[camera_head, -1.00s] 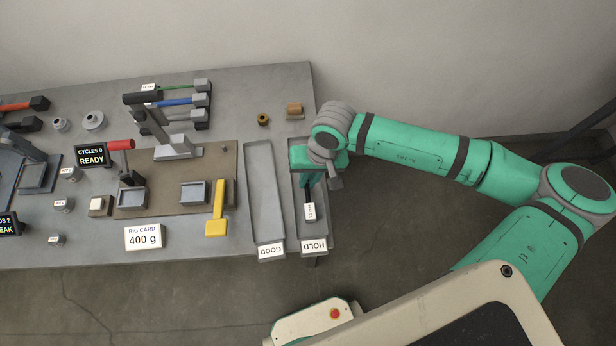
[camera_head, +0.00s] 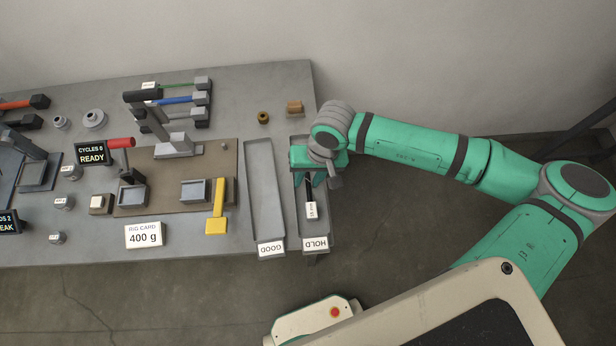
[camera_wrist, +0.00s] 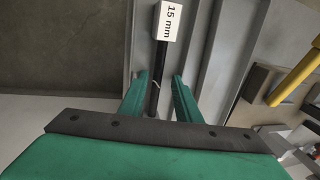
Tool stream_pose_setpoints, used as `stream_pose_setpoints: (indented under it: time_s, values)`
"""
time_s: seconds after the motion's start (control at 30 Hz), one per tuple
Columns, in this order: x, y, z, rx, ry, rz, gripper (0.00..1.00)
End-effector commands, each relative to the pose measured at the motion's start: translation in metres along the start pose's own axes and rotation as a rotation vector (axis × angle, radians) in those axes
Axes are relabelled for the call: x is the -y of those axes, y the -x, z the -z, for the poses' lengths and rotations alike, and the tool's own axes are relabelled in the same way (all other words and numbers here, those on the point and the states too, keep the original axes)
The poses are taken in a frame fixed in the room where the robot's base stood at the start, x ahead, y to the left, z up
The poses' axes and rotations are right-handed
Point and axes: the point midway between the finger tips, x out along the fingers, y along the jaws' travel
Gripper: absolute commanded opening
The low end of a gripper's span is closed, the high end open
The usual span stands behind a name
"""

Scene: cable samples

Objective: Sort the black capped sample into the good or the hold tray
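The black sample (camera_head: 310,194) lies lengthwise in the HOLD tray (camera_head: 325,228), with its white tag toward the tray's labelled end. The tag reads 15 mm in the wrist view (camera_wrist: 168,20). My gripper (camera_head: 311,179) is over the far part of this tray. In the wrist view my gripper (camera_wrist: 160,76) has its two green fingers apart, one on each side of the black sample, with gaps showing. The sample's far end is hidden under my gripper. The GOOD tray (camera_head: 264,190), just left of the HOLD tray, is empty.
A yellow-handled tool (camera_head: 217,205) and the brown rig board (camera_head: 180,165) stand left of the trays. A RIG CARD reading 400 g (camera_head: 144,236) is at the front. Brass pieces (camera_head: 294,107) sit behind the trays. The table's right edge is close beside the HOLD tray.

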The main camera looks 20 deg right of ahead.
Motion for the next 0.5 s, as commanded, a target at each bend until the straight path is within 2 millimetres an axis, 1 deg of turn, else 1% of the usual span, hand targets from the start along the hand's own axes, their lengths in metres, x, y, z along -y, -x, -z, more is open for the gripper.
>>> stream_pose_setpoints:
  time_s: [0.17,0.27,0.37,0.5]
  values:
    - [-0.002,0.000,0.000,0.002,-0.002,-0.004,0.33]
    - [-0.002,0.008,0.000,0.000,-0.002,-0.004,0.33]
    - [-0.003,0.022,0.000,-0.001,-0.002,-0.005,0.33]
    - [-0.002,0.049,0.001,-0.003,-0.001,-0.005,0.33]
